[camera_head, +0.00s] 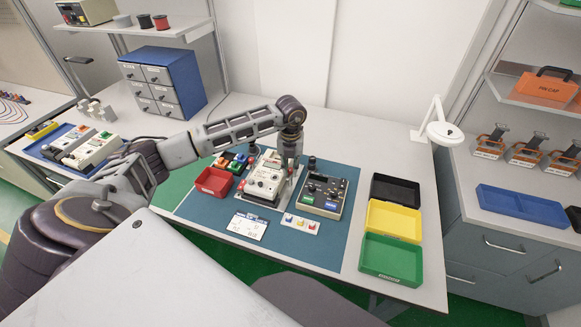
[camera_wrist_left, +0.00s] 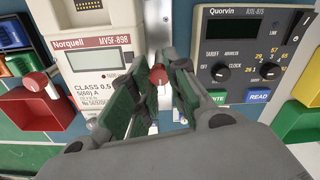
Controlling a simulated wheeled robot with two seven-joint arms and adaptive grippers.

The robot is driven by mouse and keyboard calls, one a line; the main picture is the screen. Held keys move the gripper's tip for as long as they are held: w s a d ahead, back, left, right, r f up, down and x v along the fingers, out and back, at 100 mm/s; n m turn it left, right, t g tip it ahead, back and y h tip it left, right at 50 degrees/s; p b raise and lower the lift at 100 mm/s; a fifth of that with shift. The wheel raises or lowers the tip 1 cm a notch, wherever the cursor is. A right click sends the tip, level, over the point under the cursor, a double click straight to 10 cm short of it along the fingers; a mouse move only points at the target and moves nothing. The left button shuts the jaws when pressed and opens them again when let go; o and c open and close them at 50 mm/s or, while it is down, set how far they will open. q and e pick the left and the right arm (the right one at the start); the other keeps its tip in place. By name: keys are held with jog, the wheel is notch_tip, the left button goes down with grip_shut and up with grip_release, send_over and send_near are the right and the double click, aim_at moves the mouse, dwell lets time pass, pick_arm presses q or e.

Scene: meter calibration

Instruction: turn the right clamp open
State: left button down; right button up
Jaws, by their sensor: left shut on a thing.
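The white Norquell meter (camera_head: 264,181) stands on the blue mat, and its display and label show in the wrist view (camera_wrist_left: 100,62). The right clamp's red knob (camera_wrist_left: 158,76) is at the meter's right side. My left gripper (camera_wrist_left: 157,84) points down over it, its green-padded fingers on either side of the knob and shut on it. The gripper (camera_head: 290,163) hides most of this clamp in the head view. The left clamp's red knob (camera_wrist_left: 35,82) sits on a tilted metal lever at the meter's left side. My right gripper is not in view.
The dark Quorvin unit (camera_head: 322,191) stands close on the right. A red bin (camera_head: 214,182) is on the left. Black (camera_head: 395,190), yellow (camera_head: 394,218) and green (camera_head: 391,258) trays lie farther right. A card (camera_head: 247,225) and a small-block strip (camera_head: 299,223) lie in front.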

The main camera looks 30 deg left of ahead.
aim_at(290, 169)
pick_arm(q)
jog(key=c, duration=1.3)
grip_release()
jog(key=shift+r, duration=6)
